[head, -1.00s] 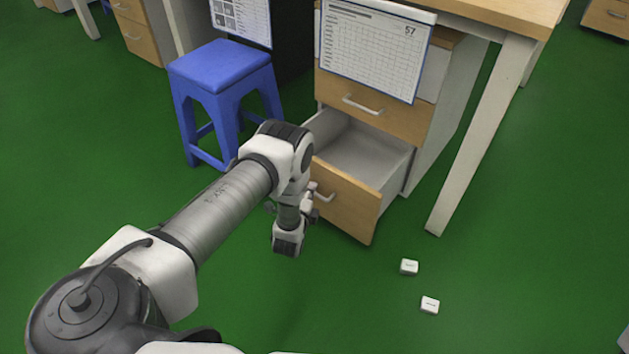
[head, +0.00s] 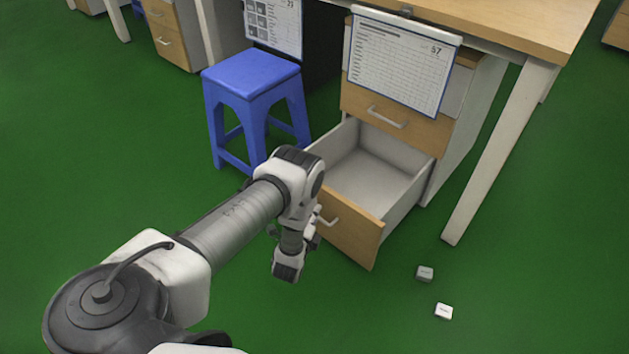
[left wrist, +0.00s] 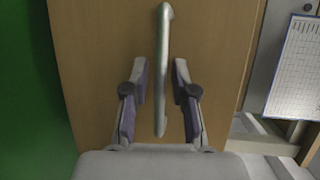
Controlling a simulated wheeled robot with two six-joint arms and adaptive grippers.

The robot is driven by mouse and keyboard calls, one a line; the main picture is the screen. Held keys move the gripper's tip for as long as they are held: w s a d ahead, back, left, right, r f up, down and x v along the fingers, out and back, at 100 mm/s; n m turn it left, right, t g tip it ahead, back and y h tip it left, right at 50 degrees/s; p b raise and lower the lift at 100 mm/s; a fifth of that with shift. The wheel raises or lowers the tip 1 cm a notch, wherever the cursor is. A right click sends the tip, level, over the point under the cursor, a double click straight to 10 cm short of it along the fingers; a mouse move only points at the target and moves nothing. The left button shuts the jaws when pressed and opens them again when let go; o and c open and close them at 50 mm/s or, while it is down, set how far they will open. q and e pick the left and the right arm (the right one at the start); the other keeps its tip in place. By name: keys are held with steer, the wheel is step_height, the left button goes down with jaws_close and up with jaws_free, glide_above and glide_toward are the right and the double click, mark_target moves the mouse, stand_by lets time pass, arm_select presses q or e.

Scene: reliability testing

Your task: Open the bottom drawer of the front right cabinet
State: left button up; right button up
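The bottom drawer is pulled well out of the front right cabinet (head: 460,125), and its grey inside (head: 375,172) shows empty. Its wooden front (head: 350,232) carries a metal bar handle (head: 328,219), which also shows in the left wrist view (left wrist: 162,70). My left gripper (head: 312,236) is at the drawer front by the handle. In the left wrist view its two fingers (left wrist: 160,90) are apart, one on each side of the bar, with gaps between. The drawer above (head: 395,120) is shut. My right gripper is not in view.
A blue stool (head: 252,75) stands left of the cabinet, behind my left arm. A white table leg (head: 500,155) stands to the right. Two small pale blocks (head: 425,273) (head: 444,311) lie on the green floor, which is otherwise clear in front.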

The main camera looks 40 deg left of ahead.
arm_select(q)
steer(key=v, duration=1.2)
stand_by(0.3)
